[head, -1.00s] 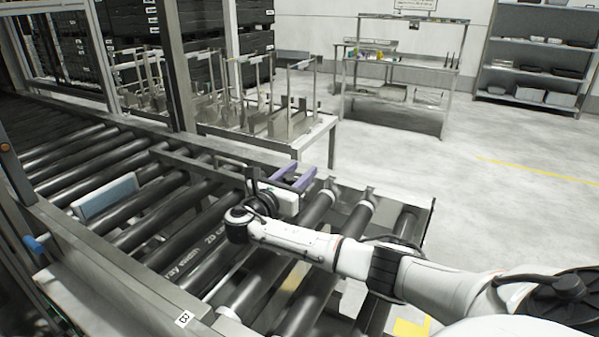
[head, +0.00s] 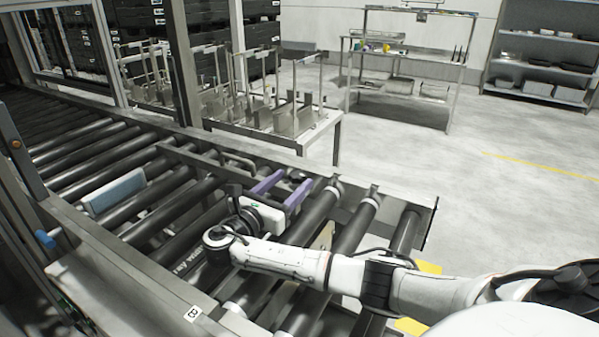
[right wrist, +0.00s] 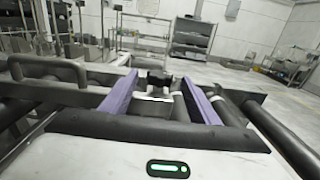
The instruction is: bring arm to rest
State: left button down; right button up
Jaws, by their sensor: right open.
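My right gripper (head: 281,187) is above the roller conveyor (head: 190,236), near its far side rail. Its two purple fingers are apart, with nothing seen between them. In the right wrist view, the open fingers (right wrist: 161,100) point out over the conveyor's far rail and rollers. My right arm reaches in from the lower right, low over the rollers. My left gripper is not in view.
A blue-grey panel (head: 116,191) lies at the left on the rollers. A metal table with upright racks (head: 270,118) stands beyond the rail. A workbench (head: 404,58) and a shelf unit (head: 543,62) stand farther back. The floor (head: 480,190) at the right is clear.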

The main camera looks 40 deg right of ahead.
jog(key=shift+v, duration=1.25)
